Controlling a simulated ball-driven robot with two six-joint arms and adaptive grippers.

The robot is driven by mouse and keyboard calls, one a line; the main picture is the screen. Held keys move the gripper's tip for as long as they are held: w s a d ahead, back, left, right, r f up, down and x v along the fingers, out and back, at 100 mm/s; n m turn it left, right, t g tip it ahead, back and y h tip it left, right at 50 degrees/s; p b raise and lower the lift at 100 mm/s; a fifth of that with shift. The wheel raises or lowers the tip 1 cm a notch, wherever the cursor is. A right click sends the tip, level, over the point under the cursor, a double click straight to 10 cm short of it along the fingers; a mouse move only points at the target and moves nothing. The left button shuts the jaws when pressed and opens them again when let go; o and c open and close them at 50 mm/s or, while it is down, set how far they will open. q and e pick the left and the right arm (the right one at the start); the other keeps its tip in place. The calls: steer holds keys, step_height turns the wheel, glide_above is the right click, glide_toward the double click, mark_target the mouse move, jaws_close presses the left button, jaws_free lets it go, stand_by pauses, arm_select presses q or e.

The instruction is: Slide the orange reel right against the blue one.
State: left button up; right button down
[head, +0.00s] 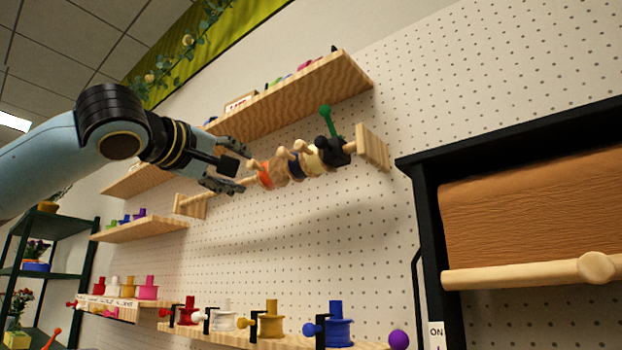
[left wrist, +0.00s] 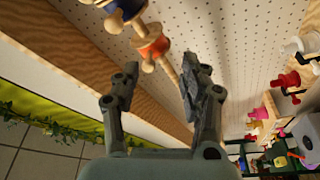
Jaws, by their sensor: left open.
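The orange reel (head: 265,175) is on a wooden rod (head: 249,182) in front of the pegboard, left of the blue reel (head: 296,163). Tan wood shows between the two colours; I cannot tell whether the reels touch. In the left wrist view, the orange reel (left wrist: 151,48) is ahead of the fingers and the blue reel (left wrist: 127,9) is beyond it, cut by the top edge. My left gripper (head: 238,172) is open just left of the orange reel. In the left wrist view, the rod runs between its fingertips (left wrist: 163,78). My right gripper is not in view.
A cream reel (head: 314,159) and a black piece (head: 333,151) with a green handle (head: 326,118) are farther right on the rod, before the wooden end bracket (head: 373,148). A shelf (head: 300,98) is above. A black frame with a brown roll (head: 535,220) stands right.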

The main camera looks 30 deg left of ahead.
mark_target(249, 164)
arm_select(q)
steer(key=shift+t+y, duration=0.3)
steer(key=shift+y, duration=0.5)
steer(key=w+a+r+p, duration=0.1)
steer(key=w+p, duration=0.1)
steer(key=p, duration=0.1)
steer(key=w+a+r+p, duration=0.1)
steer(key=w+r+p, duration=0.1)
steer(key=p, duration=0.1)
steer(key=w+a+r+p, duration=0.1)
steer(key=w+p, duration=0.1)
steer(key=p, duration=0.1)
steer(key=shift+w+a+r+p, duration=0.15)
steer(key=shift+a+r+p, duration=0.05)
steer(key=shift+r+p, duration=0.15)
steer(key=shift+p+x, duration=0.6)
steer(key=shift+x, duration=0.2)
steer(key=shift+w+f, duration=0.1)
steer(key=shift+f, duration=0.15)
jaws_close()
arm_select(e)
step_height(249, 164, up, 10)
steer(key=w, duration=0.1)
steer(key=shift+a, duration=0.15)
